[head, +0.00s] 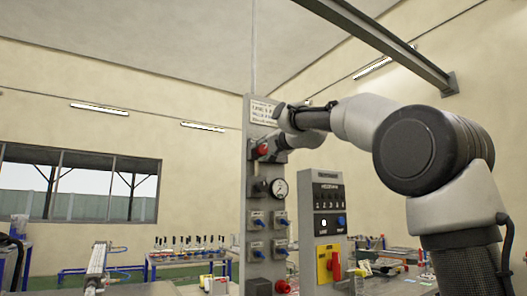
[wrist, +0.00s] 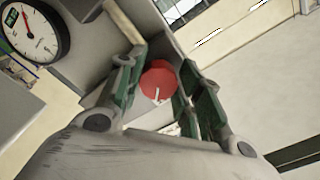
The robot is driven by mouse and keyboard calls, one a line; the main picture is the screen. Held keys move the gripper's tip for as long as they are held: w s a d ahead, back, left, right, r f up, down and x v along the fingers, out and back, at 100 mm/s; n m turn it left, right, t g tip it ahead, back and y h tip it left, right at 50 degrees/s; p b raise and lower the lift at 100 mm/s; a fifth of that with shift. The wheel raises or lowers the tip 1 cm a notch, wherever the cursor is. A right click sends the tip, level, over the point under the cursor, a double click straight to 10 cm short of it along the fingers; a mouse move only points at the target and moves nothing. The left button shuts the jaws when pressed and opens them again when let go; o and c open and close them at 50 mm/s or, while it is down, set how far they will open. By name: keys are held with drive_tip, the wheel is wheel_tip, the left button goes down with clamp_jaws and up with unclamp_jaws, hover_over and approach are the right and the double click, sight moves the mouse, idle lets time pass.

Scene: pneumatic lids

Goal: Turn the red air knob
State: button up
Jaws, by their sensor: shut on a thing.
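The red air knob (head: 262,149) is on the upper part of a tall grey panel (head: 247,215), below a printed sign. In the wrist view the round red knob (wrist: 157,82) with a white mark on its face lies between my gripper's green-padded fingers. My gripper (wrist: 160,66) is shut on the knob, one finger on each side. In the head view my gripper (head: 268,146) reaches the knob from the right, and my arm hides part of the panel there.
A round pressure gauge (head: 279,188) sits just below the knob; it also shows in the wrist view (wrist: 36,34). Several blue-handled valves are lower on the panel. A second grey control box (head: 307,220) with a red switch (head: 336,264) on yellow stands to the right. Benches are behind.

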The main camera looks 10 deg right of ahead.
drive_tip(key=n, duration=0.4)
drive_tip(key=shift+f+n, duration=0.15)
drive_tip(key=shift+n, duration=0.25)
drive_tip(key=n, duration=0.4)
drive_tip(key=shift+w+d, duration=0.1)
drive_tip(key=shift+d, duration=0.05)
drive_tip(key=n, duration=0.4)
drive_tip(key=shift+d+n, duration=0.1)
drive_tip(key=shift+n, duration=0.3)
drive_tip(key=shift+d+n, duration=0.1)
drive_tip(key=shift+n, duration=1.9)
drive_tip(key=o, duration=1)
